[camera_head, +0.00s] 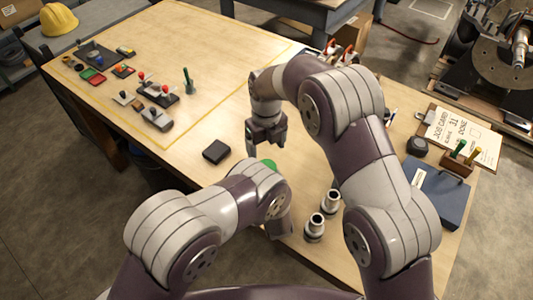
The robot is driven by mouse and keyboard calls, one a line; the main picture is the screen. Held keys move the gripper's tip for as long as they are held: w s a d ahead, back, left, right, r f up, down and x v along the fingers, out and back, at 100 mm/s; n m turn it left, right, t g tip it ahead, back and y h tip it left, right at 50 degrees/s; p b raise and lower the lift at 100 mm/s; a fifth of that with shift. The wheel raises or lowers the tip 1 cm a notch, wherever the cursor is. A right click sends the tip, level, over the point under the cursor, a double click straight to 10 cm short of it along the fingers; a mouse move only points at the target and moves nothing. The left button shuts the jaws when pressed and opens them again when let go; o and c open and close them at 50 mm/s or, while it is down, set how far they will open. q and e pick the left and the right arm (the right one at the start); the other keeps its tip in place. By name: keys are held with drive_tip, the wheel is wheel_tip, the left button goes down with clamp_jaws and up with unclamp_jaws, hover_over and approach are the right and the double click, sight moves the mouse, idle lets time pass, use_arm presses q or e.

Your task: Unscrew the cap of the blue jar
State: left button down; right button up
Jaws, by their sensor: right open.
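My right gripper (266,145) is open and empty above the middle of the table, pointing down, with its two fingers apart. It is above and to the right of a small black block. I cannot make out a blue jar or its cap. A round green thing (268,164) shows just below the right gripper, mostly hidden behind my left arm; I cannot tell what it is. My left arm bends over the front of the table, and its gripper is hidden. Two silver and dark cylindrical parts (314,228) (329,202) stand upright between my arms.
The black block (216,152) lies near the table's front edge. Switches and small parts (157,92) lie at the left inside a yellow outline. A blue box (435,190), a pen holder (457,162) and a clipboard (465,134) are at the right. The table's middle is mostly clear.

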sight(267, 164)
wheel_tip(267, 164, down, 8)
drive_tip(key=shift+r, duration=0.1)
drive_tip(key=c, duration=1.1)
drive_tip(key=n, duration=0.3)
drive_tip(key=o, duration=1.2)
drive_tip(key=shift+c, duration=0.2)
